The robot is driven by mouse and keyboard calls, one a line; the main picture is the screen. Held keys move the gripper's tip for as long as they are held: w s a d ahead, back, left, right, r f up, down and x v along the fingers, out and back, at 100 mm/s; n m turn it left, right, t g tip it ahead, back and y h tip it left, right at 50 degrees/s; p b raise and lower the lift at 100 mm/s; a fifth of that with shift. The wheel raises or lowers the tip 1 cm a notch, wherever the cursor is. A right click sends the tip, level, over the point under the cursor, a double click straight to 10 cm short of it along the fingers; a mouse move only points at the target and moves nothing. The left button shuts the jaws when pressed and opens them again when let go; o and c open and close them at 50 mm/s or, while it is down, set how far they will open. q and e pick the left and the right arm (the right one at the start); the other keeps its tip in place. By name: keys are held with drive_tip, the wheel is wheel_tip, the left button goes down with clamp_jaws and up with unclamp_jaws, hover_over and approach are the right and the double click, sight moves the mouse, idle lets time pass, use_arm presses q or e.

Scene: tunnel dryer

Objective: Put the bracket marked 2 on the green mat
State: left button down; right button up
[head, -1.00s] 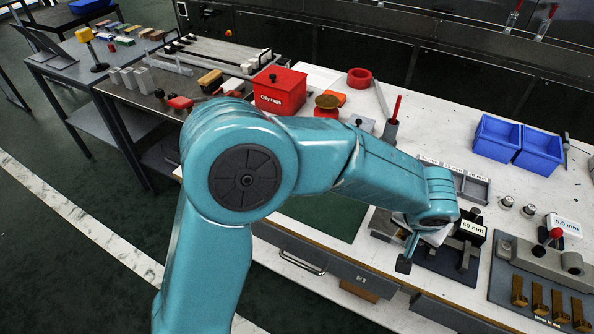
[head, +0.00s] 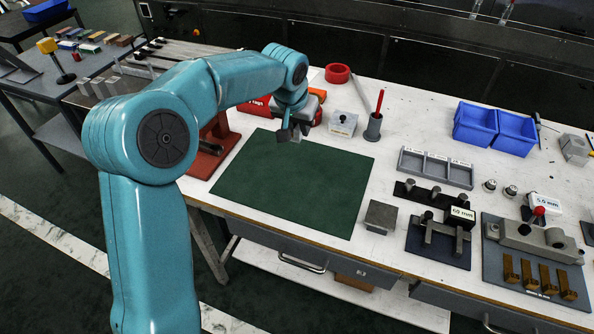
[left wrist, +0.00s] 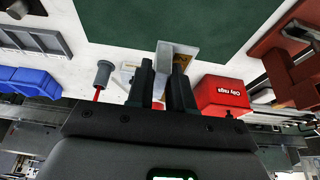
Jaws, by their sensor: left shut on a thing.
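The green mat (head: 285,190) lies flat on the white bench, with nothing resting on it that I can see. My left gripper (head: 290,133) is over the mat's far edge, its fingers pointing down. In the left wrist view, my left gripper (left wrist: 165,82) is shut on a pale grey angled bracket (left wrist: 178,50). An orange-brown patch shows on the bracket, but I cannot read a number. The mat (left wrist: 165,18) fills the top of that view behind the bracket. In the head view the bracket is mostly hidden by the fingers. My right gripper is not in view.
The red oily rags box (left wrist: 221,96) and a grey cup (head: 373,126) with a red rod stand behind the mat. A red-brown fixture (head: 210,150) stands left of it. A grey block (head: 380,216) and a dark fixture (head: 440,240) are at right.

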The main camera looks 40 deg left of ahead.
use_arm(q)
wheel_tip(320, 180, down, 11)
drive_tip(key=shift+b, duration=0.4)
wheel_tip(320, 180, down, 4)
drive_tip(key=shift+r, duration=0.25)
drive_tip(key=shift+w+f, duration=0.1)
drive_tip(key=shift+f, duration=0.25)
drive_tip(key=shift+f+b, duration=0.1)
drive_tip(key=shift+b, duration=0.35)
drive_tip(key=c, duration=1)
unclamp_jaws()
